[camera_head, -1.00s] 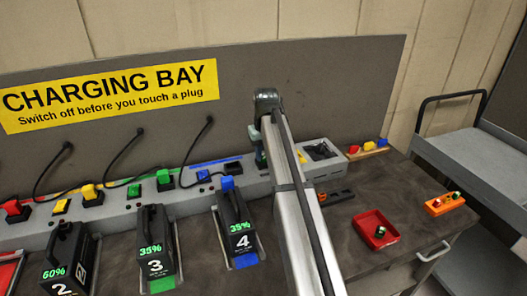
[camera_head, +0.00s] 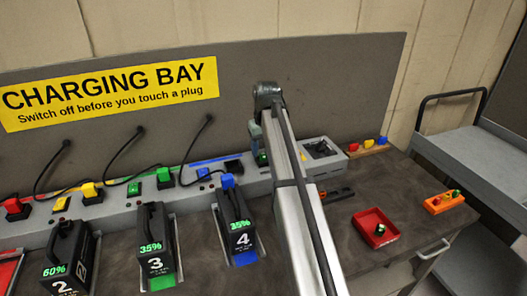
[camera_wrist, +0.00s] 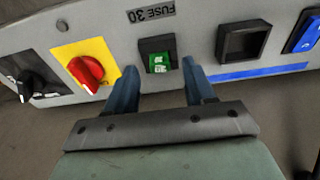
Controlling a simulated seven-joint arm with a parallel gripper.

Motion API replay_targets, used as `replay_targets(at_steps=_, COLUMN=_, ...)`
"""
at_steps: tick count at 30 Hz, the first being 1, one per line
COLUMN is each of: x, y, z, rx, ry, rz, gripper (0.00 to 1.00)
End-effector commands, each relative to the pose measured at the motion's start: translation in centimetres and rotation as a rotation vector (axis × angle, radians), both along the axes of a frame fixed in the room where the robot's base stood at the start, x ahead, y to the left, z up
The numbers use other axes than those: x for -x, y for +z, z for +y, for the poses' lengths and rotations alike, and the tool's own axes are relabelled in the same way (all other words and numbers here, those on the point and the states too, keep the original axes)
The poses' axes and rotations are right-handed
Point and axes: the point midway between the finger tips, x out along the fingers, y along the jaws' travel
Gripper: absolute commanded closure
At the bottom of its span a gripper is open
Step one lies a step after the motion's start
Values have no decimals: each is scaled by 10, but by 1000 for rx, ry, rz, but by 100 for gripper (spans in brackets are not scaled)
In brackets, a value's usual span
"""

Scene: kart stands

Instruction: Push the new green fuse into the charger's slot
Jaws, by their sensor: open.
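The green fuse (camera_wrist: 158,63) with white print sits in the charger's dark square slot (camera_wrist: 147,45), under the upside-down label FUSE 30 in the wrist view. I cannot tell how deep it sits. My gripper (camera_wrist: 160,69) is open, with one blue finger on each side of the slot's lower edge. The fingers appear apart from the fuse, and nothing is held. In the head view, my gripper (camera_head: 256,138) is partly hidden behind my arm, and a green spot that looks like the fuse (camera_head: 262,158) shows just below it.
A red rotary switch (camera_wrist: 86,70) on a yellow plate is left of the slot; an empty black socket (camera_wrist: 243,42) is right. A red tray (camera_head: 362,216) holds a small dark-and-green piece. An orange holder (camera_head: 436,207) has green-topped pieces. Battery 4 (camera_head: 238,225) stands left of my arm.

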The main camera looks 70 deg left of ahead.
Motion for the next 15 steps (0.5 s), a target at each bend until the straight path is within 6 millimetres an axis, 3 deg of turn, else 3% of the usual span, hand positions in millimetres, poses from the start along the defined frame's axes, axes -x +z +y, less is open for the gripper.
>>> replay_targets(at_steps=15, x=-1, y=95, z=-11, rx=-2, ry=0, rz=0, gripper=46)
